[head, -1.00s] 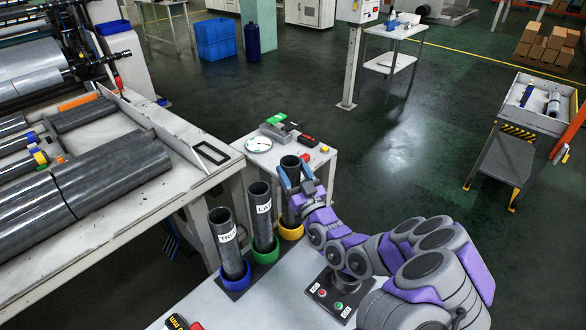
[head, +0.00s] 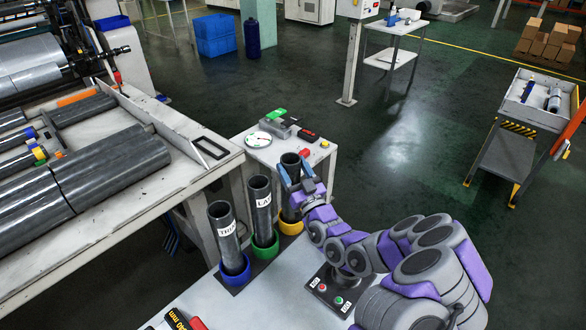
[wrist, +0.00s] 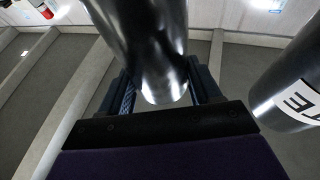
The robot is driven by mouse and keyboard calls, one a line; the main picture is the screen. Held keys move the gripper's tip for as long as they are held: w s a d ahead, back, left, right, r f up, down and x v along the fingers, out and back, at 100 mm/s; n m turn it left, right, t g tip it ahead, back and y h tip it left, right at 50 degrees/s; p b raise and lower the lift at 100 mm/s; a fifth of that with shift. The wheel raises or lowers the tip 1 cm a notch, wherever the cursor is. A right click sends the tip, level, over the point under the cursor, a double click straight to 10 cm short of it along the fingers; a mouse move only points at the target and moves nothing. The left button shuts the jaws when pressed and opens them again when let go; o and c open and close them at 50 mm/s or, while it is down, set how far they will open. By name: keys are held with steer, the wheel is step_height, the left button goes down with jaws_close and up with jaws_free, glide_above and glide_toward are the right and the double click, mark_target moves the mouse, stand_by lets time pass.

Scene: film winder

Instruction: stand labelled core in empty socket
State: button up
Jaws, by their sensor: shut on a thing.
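A dark core (head: 291,178) stands upright at the yellow socket ring (head: 291,226), the rightmost of three in a row. My gripper (head: 297,180) is shut on this core near its upper part. In the wrist view the core (wrist: 150,45) runs between my two fingers (wrist: 160,88). Its lower end is partly hidden by my gripper in the head view, so I cannot tell how deep it sits. To its left, a core with a white "LA" label (head: 262,205) stands in a green ring (head: 265,247). A core labelled "TR" (head: 226,232) stands in a blue ring (head: 235,271).
A button box (head: 337,290) sits on the grey table right of the sockets. A small side table (head: 262,153) with tools is behind. The winder bed (head: 190,175) with large rolls is at left. A cart (head: 520,130) stands far right.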

steer(key=shift+f, duration=0.2)
steer(key=o, duration=0.8)
steer(key=shift+c, duration=0.2)
steer(key=o, duration=0.3)
steer(key=shift+f, duration=0.1)
steer(key=shift+o, duration=1.2)
steer(key=p+v, duration=0.2)
steer(key=v, duration=1.5)
steer(key=shift+d, duration=0.2)
steer(key=shift+s, duration=0.1)
